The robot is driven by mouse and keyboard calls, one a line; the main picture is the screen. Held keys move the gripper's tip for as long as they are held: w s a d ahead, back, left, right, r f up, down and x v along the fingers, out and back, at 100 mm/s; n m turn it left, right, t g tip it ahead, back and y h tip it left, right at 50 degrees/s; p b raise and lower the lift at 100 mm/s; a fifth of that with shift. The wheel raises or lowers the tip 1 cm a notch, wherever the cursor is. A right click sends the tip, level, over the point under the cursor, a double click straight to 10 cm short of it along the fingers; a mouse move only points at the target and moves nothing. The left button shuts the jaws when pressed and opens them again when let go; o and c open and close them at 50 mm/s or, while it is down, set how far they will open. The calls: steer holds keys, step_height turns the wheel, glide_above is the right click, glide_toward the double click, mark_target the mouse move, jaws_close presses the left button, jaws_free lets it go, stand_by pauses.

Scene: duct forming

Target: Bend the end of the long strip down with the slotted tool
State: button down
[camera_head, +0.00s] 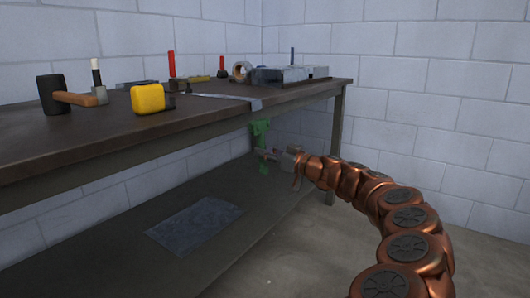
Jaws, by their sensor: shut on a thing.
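The long strip (215,96) is a thin grey metal piece lying flat on the workbench top. Its near end (256,104) reaches the bench's front edge; at this size I cannot tell whether it is bent. My gripper (268,155) is in front of the bench, below the top's edge, and shut on a green tool (260,128). The tool stands roughly upright, with its wider head just under the strip's end and its lower part going down past my fingers. Its slot cannot be made out, nor whether it touches the strip.
The workbench (100,135) carries a black-headed mallet (52,95), a yellow tape measure (148,98), a red-handled tool (171,65), a tape roll (241,71) and grey ducting (290,75). A metal sheet (195,222) lies on the lower shelf (110,265). A bench leg (336,130) stands behind my arm.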

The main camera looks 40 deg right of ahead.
stand_by(0.4)
steer(key=shift+r+v, duration=0.2)
steer(key=shift+v, duration=2.75)
